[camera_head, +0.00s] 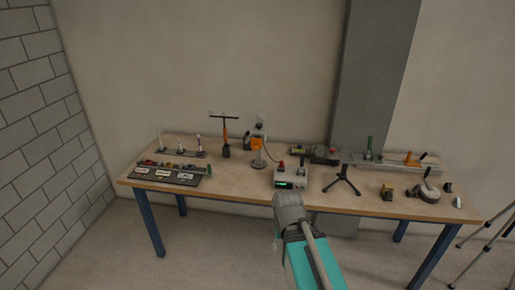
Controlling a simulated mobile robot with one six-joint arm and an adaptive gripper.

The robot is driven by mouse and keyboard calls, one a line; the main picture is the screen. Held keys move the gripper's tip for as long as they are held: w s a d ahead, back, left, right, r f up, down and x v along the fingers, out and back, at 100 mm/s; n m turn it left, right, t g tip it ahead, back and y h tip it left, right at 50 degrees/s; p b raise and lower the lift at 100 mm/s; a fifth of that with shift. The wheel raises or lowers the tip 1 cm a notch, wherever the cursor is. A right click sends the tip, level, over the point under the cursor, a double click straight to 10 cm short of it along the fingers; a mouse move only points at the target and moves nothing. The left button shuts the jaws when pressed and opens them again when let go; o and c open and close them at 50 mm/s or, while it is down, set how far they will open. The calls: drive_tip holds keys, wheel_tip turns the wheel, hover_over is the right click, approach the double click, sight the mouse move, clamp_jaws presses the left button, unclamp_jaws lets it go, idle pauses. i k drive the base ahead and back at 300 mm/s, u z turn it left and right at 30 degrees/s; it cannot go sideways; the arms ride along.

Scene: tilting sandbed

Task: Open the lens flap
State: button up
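I cannot single out the lens flap at this size. An orange-topped piece on a round grey stand (257,151) stands mid-table, and a small grey device (260,131) stands just behind it; either might carry a lens, but no flap edge or hinge can be made out. My teal and grey arm reaches up from the bottom of the view, and its grey joint shows in front of the table's front edge. My gripper's fingers cannot be seen. No part of my arm visibly touches anything on the table.
The wooden table (235,188) has blue legs. A white box with a green display (291,178) stands near its front edge, a black tripod stand (342,181) to the right. Labelled trays (165,175) lie left; a rail (385,163) lies back right. A floor tripod (490,237) stands far right.

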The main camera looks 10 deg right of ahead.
sight(256, 143)
drive_tip(key=z, duration=0.05)
drive_tip(key=i, duration=0.95)
drive_tip(key=u, duration=0.05)
